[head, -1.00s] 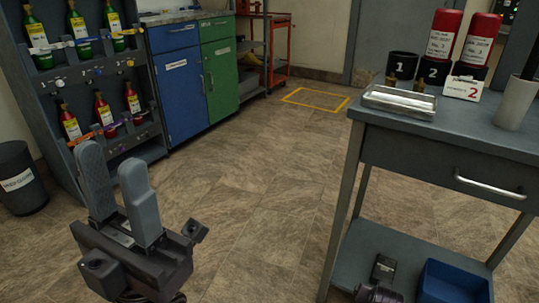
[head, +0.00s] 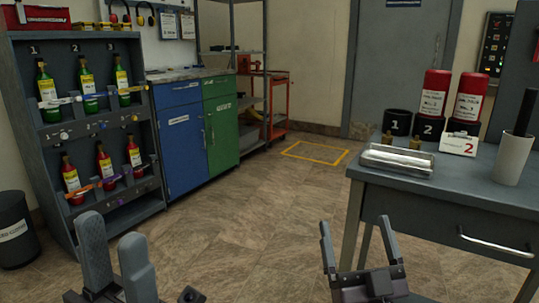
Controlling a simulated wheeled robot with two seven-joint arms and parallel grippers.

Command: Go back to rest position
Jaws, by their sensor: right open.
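My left gripper (head: 115,258) is at the lower left of the head view, raised over the floor with its two grey fingers pointing up. A gap shows between the fingers, but they partly overlap from this angle, so its opening is unclear. My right gripper (head: 356,240) is at the lower middle, just left of the workbench. Its fingers are spread wide with nothing between them.
The grey workbench (head: 450,190) at the right carries a metal tray (head: 397,160), red cylinders (head: 434,95), black numbered cups and a white holder (head: 513,157). A bottle rack (head: 100,140), a bin (head: 14,230) and blue and green cabinets (head: 182,140) stand left. The middle floor is clear.

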